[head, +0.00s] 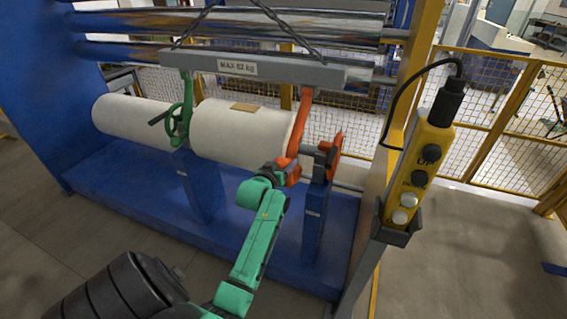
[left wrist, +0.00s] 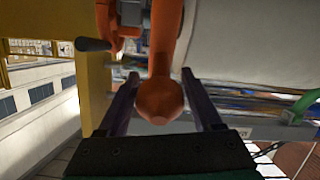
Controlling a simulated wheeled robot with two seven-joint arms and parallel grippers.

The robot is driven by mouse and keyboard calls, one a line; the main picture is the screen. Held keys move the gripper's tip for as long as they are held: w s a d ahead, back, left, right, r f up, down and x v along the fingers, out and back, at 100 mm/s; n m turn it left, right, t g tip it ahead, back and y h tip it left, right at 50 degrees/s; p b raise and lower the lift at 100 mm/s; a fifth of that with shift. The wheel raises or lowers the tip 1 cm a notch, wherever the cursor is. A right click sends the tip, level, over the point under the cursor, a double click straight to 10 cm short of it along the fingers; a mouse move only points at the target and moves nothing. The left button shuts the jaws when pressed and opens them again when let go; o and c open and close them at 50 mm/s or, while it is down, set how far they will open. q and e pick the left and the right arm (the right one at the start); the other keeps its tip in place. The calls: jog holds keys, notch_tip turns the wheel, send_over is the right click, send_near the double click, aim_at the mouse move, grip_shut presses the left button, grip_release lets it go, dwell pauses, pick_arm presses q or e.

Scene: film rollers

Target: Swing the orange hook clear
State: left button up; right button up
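The orange hook (head: 299,132) hangs from the right end of the grey lifting beam (head: 285,68) and reaches down to the right end of the white roll (head: 240,135). My left gripper (head: 277,172) is at the hook's lower part. In the left wrist view the orange hook (left wrist: 158,98) stands between the two dark fingers of my left gripper (left wrist: 160,74). The fingers are apart, with a gap visible on both sides of the hook's rounded end. A green hook (head: 180,112) hangs from the beam's left end, at the roll's other side. My right gripper is not in view.
A blue stand (head: 315,225) with an orange part (head: 333,157) on top is just right of the hook. A yellow pendant control (head: 418,170) on a post stands further right. A second white roll section (head: 130,117) lies at the left. Dark cables rise from the beam.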

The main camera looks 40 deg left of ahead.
pick_arm(q)
jog(key=shift+o, duration=0.6)
jog(key=shift+s+r, duration=0.1)
jog(key=shift+r, duration=0.05)
jog(key=shift+s, duration=0.1)
jog(key=b+v, duration=0.3)
jog(key=v, duration=1.1)
jog(key=shift+s+d, duration=0.2)
